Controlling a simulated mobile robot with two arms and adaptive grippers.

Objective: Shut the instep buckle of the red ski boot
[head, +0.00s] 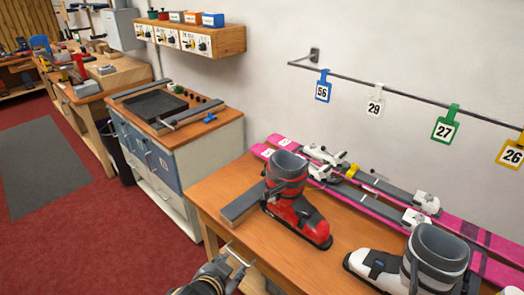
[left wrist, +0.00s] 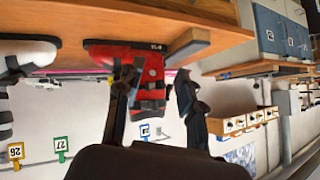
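The red ski boot (head: 305,227) stands upright on the wooden bench, toe toward the lower right, with a dark grey cuff and dark straps. Its instep buckle is too small to make out as open or shut. In the left wrist view, which is upside down, the red boot (left wrist: 152,62) shows beyond my fingers, and one finger covers part of it. My left gripper (head: 238,256) is in front of the bench's near edge, left of and below the boot, apart from it. Its two fingers (left wrist: 157,88) are spread with nothing between them. My right gripper is not in view.
A white ski boot (head: 374,265) stands on the bench at right. Pink skis (head: 452,222) with bindings lie along the wall behind the boots. A grey bar (head: 242,202) lies left of the red boot. Numbered tags hang from a wall rail (head: 400,96). Bare bench (head: 285,255) lies before the boot.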

